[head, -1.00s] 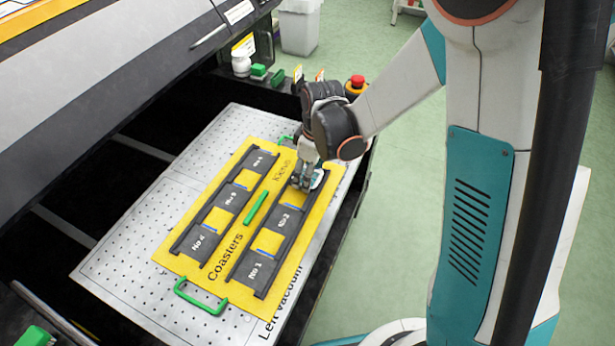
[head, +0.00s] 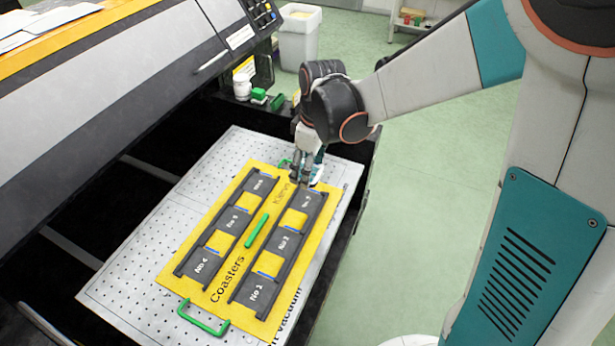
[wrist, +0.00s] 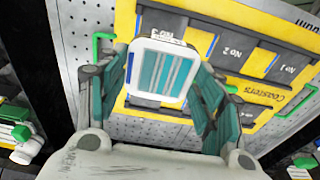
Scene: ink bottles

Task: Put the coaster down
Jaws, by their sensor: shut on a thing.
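The coaster (wrist: 158,70), a white rounded square with teal stripes, is between the fingertips of my gripper (wrist: 165,78) in the wrist view. My gripper (head: 303,178) is shut on it, beyond the far end of the right black rack. In the head view only a small white and blue part of the coaster (head: 317,173) shows beside the fingers. The yellow board (head: 190,273) carries two black racks with slots numbered in white. The slot labelled No 3 (head: 307,202) is in plain view near the gripper. The gap between coaster and board cannot be told.
The board lies on a perforated metal plate (head: 125,285) and has green handles (head: 203,318). Printer housing (head: 130,90) rises at the left. White jar (head: 243,88) and green blocks (head: 258,96) stand behind the plate. A white bin (head: 299,35) stands on the floor.

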